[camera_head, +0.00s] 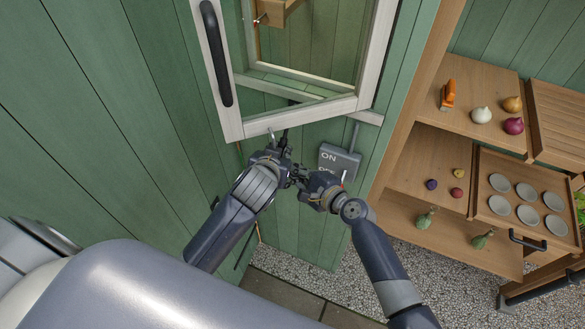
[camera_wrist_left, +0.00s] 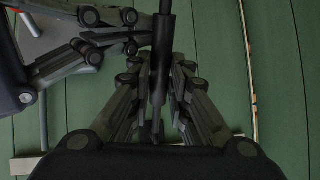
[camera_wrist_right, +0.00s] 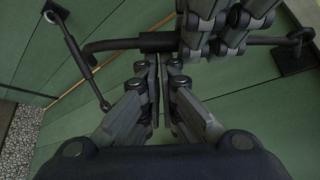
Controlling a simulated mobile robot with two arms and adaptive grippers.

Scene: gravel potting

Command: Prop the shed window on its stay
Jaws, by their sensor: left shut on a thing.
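The window sash (camera_head: 300,114), with a pale frame and a black handle (camera_head: 216,54), stands swung out from the green shed wall in the head view. My left gripper (camera_head: 283,152) is below its bottom rail, shut on a slim dark bar, which looks like the stay (camera_wrist_left: 162,50). The bar runs between its fingers in the left wrist view. My right gripper (camera_head: 300,178) is close beside it, lower right. In the right wrist view its fingers (camera_wrist_right: 160,75) are close together just below the dark bar (camera_wrist_right: 110,45); whether they grip it is unclear.
A grey ON/OFF switch box (camera_head: 338,162) is on the wall right beside my grippers. A wooden shelf (camera_head: 408,165) with onions, small round things and a tray of grey discs stands at right.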

